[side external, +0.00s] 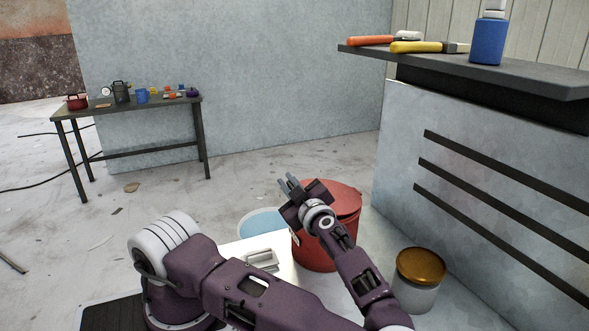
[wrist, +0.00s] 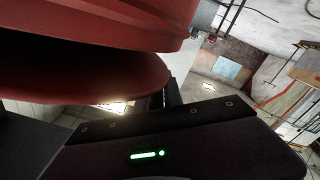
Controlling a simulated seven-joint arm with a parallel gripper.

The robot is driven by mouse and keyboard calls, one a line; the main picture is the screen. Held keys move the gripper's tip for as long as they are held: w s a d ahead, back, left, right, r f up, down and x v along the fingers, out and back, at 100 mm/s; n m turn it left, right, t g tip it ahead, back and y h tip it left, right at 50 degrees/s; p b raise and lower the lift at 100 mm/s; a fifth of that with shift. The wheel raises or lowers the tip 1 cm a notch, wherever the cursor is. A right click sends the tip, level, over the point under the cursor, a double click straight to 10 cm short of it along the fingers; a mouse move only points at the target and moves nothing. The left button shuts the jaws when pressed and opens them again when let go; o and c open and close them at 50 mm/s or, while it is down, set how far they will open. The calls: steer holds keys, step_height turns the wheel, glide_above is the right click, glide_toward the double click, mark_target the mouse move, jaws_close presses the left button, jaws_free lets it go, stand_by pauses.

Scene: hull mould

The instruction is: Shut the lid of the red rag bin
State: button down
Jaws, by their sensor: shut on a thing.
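The red rag bin (side external: 322,252) stands on the floor in the lower middle of the side external view. Its red lid (side external: 346,197) is over the top and looks tilted. In the wrist view two large red curved parts, the bin and lid (wrist: 95,30), fill the upper left with a dark wedge between them. My gripper (side external: 288,184) is at the lid's left edge, its fingers pointing up and left. It is shut on the lid's edge, though the contact is mostly hidden. In the wrist view the dark fingers (wrist: 168,94) show beside the red rim.
A pale jar with an amber top (side external: 421,265) stands right of the bin. A light blue round thing (side external: 262,222) is left of it. A grey workbench (side external: 480,190) stands at the right. A small table (side external: 130,106) with several items is far left. The floor between is mostly clear.

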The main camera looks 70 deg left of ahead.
steer(key=shift+s+f, duration=0.2)
steer(key=shift+f, duration=1.1)
steer(key=c, duration=1.5)
jaws_free()
steer(key=d+r, duration=0.1)
steer(key=r, duration=0.1)
steer(key=d+r, duration=0.1)
steer(key=r, duration=0.1)
steer(key=d+r, duration=0.1)
steer(key=r, duration=0.2)
